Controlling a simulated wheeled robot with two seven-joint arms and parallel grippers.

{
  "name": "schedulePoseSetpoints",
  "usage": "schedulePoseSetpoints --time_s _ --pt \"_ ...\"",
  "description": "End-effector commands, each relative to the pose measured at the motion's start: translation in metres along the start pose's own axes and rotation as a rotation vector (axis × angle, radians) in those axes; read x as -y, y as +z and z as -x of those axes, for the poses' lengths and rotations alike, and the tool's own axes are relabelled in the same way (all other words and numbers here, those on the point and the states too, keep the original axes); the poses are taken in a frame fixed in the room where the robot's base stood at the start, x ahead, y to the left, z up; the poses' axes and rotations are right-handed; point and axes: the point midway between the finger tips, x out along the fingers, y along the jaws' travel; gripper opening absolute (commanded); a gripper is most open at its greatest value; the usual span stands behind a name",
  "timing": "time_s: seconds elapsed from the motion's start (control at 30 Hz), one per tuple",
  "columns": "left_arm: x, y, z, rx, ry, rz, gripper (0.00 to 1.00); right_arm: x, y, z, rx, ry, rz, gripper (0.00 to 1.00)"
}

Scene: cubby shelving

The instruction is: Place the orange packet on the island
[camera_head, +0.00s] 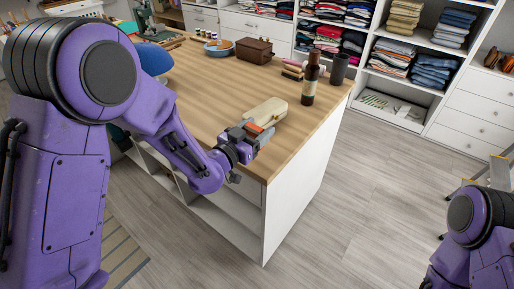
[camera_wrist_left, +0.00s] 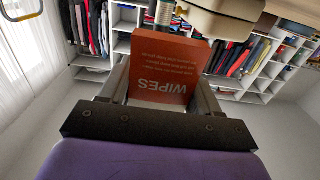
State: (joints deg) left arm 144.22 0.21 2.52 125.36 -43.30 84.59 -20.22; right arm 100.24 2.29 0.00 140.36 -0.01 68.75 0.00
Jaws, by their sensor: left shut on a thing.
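The orange packet (camera_wrist_left: 165,68), printed "WIPES", is between the fingers of my left gripper (camera_wrist_left: 165,85) in the left wrist view, with its lettering upside down. In the head view only a small part of the packet (camera_head: 254,129) shows between the fingers. My left gripper (camera_head: 252,140) is shut on it at the near corner of the wooden-topped island (camera_head: 215,100). From these views I cannot tell whether the packet touches the top. My right arm shows at the lower right of the head view, but its gripper is out of sight.
A cream case (camera_head: 266,112) lies right beside the packet. A brown bottle (camera_head: 310,80), a dark cup (camera_head: 338,69) and a brown box (camera_head: 254,50) stand farther back on the island. The middle of the top is mostly bare. Shelves of folded clothes (camera_head: 395,55) line the back.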

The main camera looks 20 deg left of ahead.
Motion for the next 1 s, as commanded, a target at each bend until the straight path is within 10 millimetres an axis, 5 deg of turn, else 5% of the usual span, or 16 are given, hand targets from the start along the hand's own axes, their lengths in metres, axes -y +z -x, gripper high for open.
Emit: schedulePoseSetpoints --time_s 0.3,0.67,0.7,0.77,1.0 --pt "0.006 0.047 -0.01 0.0 0.0 0.001 0.33 0.003 0.015 -0.035 0.0 0.0 0.0 0.41" --pt "0.006 0.048 -0.01 0.0 0.001 0.0 0.33 0.003 0.014 -0.035 0.0 0.0 0.0 0.41" --pt "0.006 0.047 -0.01 0.0 0.001 0.0 0.69 0.003 0.014 -0.034 0.0 0.0 0.0 0.41" --pt "0.006 0.046 -0.009 0.0 0.001 0.0 0.88 0.003 0.014 -0.034 0.0 0.0 0.0 0.41" --pt "0.006 0.046 -0.009 -0.001 0.001 0.0 0.88 0.003 0.014 -0.034 0.0 0.0 0.0 0.41"
